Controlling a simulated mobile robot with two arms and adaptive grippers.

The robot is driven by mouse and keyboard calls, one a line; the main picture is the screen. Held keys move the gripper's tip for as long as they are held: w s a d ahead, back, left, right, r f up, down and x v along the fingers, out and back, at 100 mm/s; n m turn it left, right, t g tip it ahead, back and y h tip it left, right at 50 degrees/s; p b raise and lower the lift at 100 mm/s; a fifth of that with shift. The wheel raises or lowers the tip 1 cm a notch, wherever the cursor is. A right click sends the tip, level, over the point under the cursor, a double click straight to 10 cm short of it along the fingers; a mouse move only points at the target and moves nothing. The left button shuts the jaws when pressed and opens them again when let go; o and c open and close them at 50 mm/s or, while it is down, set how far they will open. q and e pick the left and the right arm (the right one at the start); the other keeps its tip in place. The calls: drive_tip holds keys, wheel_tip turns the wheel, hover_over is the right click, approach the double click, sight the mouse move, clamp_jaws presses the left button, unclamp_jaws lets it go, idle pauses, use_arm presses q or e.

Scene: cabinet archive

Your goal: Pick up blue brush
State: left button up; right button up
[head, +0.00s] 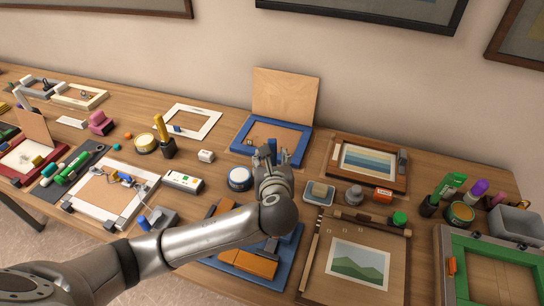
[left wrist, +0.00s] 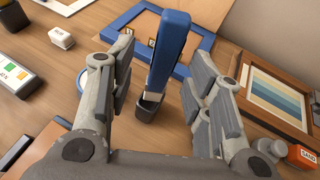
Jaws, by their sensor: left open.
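The blue brush (left wrist: 170,48) stands upright in a small dark cup (left wrist: 149,106), seen in the left wrist view. My left gripper (left wrist: 161,68) is open, with one finger on each side of the brush. Gaps show between the brush and both fingers, so it is not gripped. In the head view my left gripper (head: 270,158) hangs over the table just in front of the blue frame and mostly hides the brush and cup. My right gripper is in neither view.
A blue frame (head: 240,136) lies right behind the gripper, with a wooden panel (head: 285,95) standing behind it. A round tin (head: 240,178) is close on the left. A framed seascape picture (head: 369,163), a small tray (head: 319,193) and jars are on the right.

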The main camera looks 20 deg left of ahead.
sight(272, 159)
use_arm(q)
drive_tip(key=p+x, duration=0.1)
drive_tip(key=x, duration=0.2)
drive_tip(key=shift+w+f, duration=0.2)
drive_tip(key=shift+w, duration=0.2)
drive_tip(key=shift+w+f, duration=0.15)
drive_tip(key=shift+w, duration=0.05)
drive_tip(key=shift+c, duration=0.3)
drive_tip(key=c, duration=0.5)
clamp_jaws()
use_arm(e)
drive_tip(key=shift+w+a+r, duration=0.3)
drive_tip(key=shift+w+r, duration=0.4)
drive_tip(key=shift+w, duration=0.25)
